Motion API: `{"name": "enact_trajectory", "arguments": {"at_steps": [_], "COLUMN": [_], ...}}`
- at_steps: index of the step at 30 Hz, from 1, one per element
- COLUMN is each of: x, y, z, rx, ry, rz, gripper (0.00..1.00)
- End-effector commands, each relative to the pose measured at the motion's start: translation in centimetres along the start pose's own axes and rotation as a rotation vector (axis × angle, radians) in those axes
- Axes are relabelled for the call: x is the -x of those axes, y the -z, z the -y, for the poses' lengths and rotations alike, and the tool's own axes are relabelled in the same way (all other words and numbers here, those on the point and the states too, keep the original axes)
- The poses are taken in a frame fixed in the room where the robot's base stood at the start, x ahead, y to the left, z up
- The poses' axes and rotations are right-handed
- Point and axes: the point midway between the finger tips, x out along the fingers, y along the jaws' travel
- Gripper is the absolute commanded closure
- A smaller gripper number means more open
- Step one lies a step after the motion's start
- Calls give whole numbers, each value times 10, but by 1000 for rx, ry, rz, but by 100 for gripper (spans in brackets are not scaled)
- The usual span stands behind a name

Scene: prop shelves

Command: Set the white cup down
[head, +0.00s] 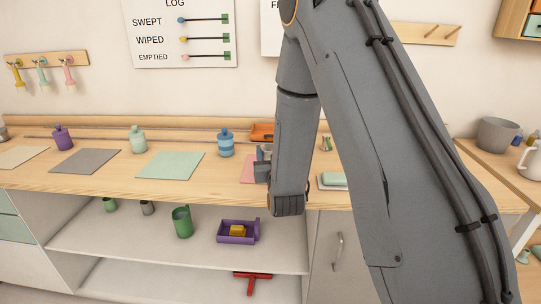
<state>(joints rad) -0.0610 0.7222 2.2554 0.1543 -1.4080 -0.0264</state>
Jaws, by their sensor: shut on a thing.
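My gripper (262,172) shows only in part, at the left of my dark wrist, low over the wooden counter (110,178) near a pink mat (247,172). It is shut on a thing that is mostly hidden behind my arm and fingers. Only a small pale grey patch (265,150) shows just above the fingers, and I take it for the white cup. I cannot tell whether its base touches the counter or the mat. A separate white handled vessel (530,160) stands at the far right edge.
Purple, pale green and blue bottles (226,143) stand behind beige, grey and green mats (170,165). An orange tray (262,132) is behind my gripper. A green block on a white dish (333,180) lies right of my wrist. Shelves below hold a green mug (182,221) and purple tray (238,232).

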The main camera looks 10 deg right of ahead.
Motion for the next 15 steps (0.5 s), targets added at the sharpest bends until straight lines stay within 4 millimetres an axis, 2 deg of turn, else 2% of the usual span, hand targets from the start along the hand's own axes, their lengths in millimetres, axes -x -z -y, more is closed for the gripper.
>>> {"name": "enact_trajectory", "arguments": {"at_steps": [4,15], "x": [0,0], "y": [-13,-16], "z": [0,0], "rx": [0,0], "ry": [0,0], "rz": [0,-2], "gripper": [79,79]}}
